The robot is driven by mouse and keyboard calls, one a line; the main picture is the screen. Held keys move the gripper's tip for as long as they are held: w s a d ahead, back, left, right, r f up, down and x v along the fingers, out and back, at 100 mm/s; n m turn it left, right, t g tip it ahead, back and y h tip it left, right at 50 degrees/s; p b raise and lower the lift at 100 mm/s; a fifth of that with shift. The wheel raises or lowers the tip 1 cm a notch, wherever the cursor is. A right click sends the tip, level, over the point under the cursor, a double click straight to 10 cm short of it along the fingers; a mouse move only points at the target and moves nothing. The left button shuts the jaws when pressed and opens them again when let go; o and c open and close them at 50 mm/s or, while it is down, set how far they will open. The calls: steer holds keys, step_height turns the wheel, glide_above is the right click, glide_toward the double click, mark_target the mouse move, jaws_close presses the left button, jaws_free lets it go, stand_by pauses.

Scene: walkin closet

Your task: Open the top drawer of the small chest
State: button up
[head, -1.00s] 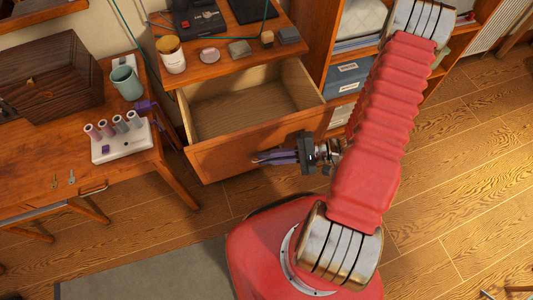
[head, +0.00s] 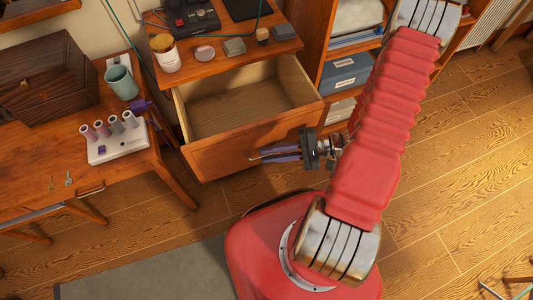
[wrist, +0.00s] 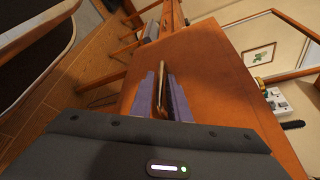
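The small chest (head: 224,57) is wooden, and its top drawer (head: 220,160) stands well open and empty in the head view. My gripper (head: 264,155) is in front of the drawer front, its purple fingers pointing left along it. In the wrist view my gripper (wrist: 163,92) has its two fingers either side of the thin metal drawer handle (wrist: 160,88). A gap shows between the handle and the right finger, so the fingers look open around it. The drawer front (wrist: 205,75) fills the middle of the wrist view.
A jar (head: 165,54) and several small items stand on the chest top. A desk (head: 35,158) with a dark box (head: 45,85), a mug (head: 121,82) and a white rack (head: 116,146) is at left. Shelving stands right of the chest.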

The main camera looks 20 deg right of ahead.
steer(key=v, duration=1.2)
stand_by(0.4)
